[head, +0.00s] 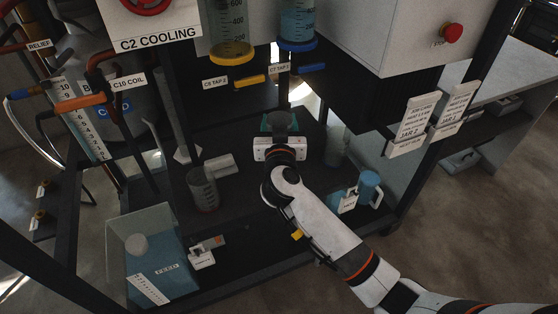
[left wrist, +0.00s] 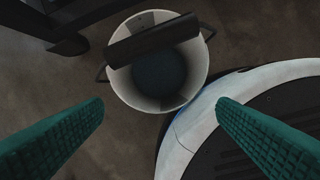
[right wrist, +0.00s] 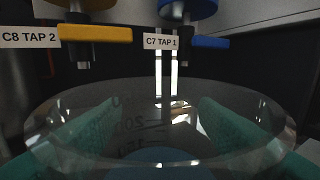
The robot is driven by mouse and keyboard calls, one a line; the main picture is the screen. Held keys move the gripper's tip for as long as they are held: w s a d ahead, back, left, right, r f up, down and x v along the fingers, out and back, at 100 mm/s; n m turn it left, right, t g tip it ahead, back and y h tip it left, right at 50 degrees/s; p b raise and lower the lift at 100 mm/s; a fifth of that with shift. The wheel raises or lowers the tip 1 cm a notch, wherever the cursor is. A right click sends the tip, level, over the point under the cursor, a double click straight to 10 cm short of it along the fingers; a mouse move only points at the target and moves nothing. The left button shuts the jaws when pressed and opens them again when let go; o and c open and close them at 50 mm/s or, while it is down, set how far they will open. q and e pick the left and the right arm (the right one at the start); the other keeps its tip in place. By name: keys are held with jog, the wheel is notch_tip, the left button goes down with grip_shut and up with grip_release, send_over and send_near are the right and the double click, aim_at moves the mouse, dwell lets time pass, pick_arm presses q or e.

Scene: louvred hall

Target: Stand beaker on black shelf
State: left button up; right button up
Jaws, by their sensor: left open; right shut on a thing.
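My right gripper (head: 280,123) is shut on a clear glass beaker (right wrist: 160,161). In the right wrist view its two green fingers press on the beaker's sides, and the wide rim and reversed graduation marks show. Something bluish shows low in the beaker. In the head view my wrist hides most of it. The gripper is over the black shelf (head: 238,208), in front of the taps; I cannot tell whether the beaker touches any surface. My left gripper (left wrist: 160,105) is open and empty, above a round white bucket (left wrist: 118,82) on the floor.
A grey graduated vessel (head: 204,190) and a light block (head: 221,166) stand left of my right gripper. A blue jug (head: 369,188) is at right, a FEED tank (head: 155,262) at front left. The yellow tap (right wrist: 95,34) and blue tap (right wrist: 208,43) hang above.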

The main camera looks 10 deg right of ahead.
jog(key=f+b, duration=0.2)
jog(key=f, duration=0.3)
jog(key=shift+s+f+b, duration=0.25)
jog(key=shift+s+b, duration=0.05)
jog(key=shift+b, duration=0.1)
notch_tip(320, 180, down, 4)
jog(key=shift+r+b, duration=0.1)
jog(key=shift+b, duration=0.95)
jog(key=shift+a, duration=0.1)
pick_arm(q)
jog(key=w+r+t, duration=0.1)
jog(key=w+r, duration=0.2)
jog(key=r, duration=1.3)
jog(key=shift+w+r, duration=0.2)
jog(key=shift+r, duration=0.15)
jog(key=shift+d+f, duration=0.1)
pick_arm(e)
jog(key=o, duration=0.8)
pick_arm(q)
jog(key=shift+f, duration=0.1)
pick_arm(e)
jog(key=o, duration=0.4)
